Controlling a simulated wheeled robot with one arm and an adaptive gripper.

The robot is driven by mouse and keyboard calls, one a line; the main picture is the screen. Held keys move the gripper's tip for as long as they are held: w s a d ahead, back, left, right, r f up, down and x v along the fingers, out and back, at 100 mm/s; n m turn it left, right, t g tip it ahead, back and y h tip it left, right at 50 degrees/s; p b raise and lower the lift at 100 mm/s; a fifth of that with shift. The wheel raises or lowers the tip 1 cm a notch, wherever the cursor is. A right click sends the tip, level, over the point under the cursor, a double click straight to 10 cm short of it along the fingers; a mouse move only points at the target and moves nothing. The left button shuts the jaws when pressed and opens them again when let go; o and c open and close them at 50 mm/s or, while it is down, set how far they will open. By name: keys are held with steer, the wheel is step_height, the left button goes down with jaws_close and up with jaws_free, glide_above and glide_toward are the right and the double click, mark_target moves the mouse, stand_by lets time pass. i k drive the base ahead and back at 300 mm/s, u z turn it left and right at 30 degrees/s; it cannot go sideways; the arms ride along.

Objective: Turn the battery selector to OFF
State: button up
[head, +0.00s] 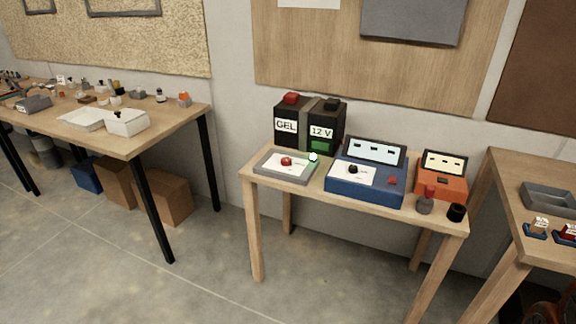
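A low grey box (264,172) with a white face and a red round knob (286,161) lies at the left of the middle wooden table. A blue box (366,191) to its right has a white plate with a black knob (353,169), a red part and a raised display panel. Either knob could be the battery selector; their markings are too small to read, so I cannot tell the setting. Two black batteries labelled GEL (286,125) and 12 V (321,132) stand behind. My gripper is not in view.
The middle table (318,191) also holds an orange device (441,182) and two small dark cylinders at right. A cluttered table (151,136) stands left, another (522,222) right with a grey tray. The floor in front is clear; boxes lie under the left table.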

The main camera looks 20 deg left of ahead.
mark_target(286, 161)
steer(key=u, duration=0.65)
steer(key=i, duration=0.7)
steer(key=u, duration=1.3)
steer(key=i, duration=1.5)
steer(key=z, duration=0.1)
